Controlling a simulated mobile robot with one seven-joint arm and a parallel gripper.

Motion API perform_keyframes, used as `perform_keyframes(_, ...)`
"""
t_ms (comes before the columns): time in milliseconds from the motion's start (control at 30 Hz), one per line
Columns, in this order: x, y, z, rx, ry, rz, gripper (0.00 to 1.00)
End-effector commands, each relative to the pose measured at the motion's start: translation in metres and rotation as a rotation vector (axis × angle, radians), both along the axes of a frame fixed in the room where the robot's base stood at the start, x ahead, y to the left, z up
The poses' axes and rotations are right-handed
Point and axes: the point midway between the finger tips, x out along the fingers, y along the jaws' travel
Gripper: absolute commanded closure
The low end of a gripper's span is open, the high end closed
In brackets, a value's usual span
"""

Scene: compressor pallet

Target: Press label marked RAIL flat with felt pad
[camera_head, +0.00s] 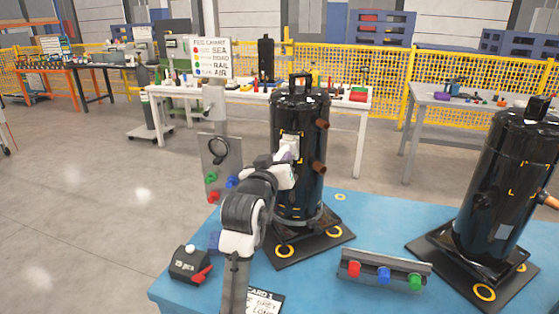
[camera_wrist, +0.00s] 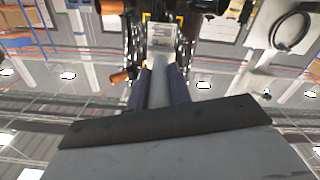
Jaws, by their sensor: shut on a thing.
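A tall black compressor (camera_head: 290,195) stands upright on its dark base plate on the blue table. A pale label (camera_head: 290,145) sits on its upper side, partly behind my gripper. In the wrist view the label (camera_wrist: 161,36) lies between yellow corner marks, with print too small to read. My gripper (camera_head: 287,160) is at the compressor, just below the label. In the wrist view my gripper (camera_wrist: 159,82) has its purple fingers shut on a pale grey thing, which looks like the felt pad (camera_wrist: 159,92). Its far end reaches the label's lower edge; I cannot tell whether they touch.
A second black compressor (camera_head: 500,185) stands at right. A rail with coloured pegs (camera_head: 384,272) lies in front on the table. A panel with a black ring and pegs (camera_head: 222,165) stands left of the compressor. A small black box (camera_head: 190,264) sits at front left.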

Motion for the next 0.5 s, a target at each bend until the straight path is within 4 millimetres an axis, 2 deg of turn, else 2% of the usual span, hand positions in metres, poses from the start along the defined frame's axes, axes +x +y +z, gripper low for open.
perform_keyframes(500, 0.0059, -0.0018, 0.0011, 0.0, -0.002, 0.001, 1.0)
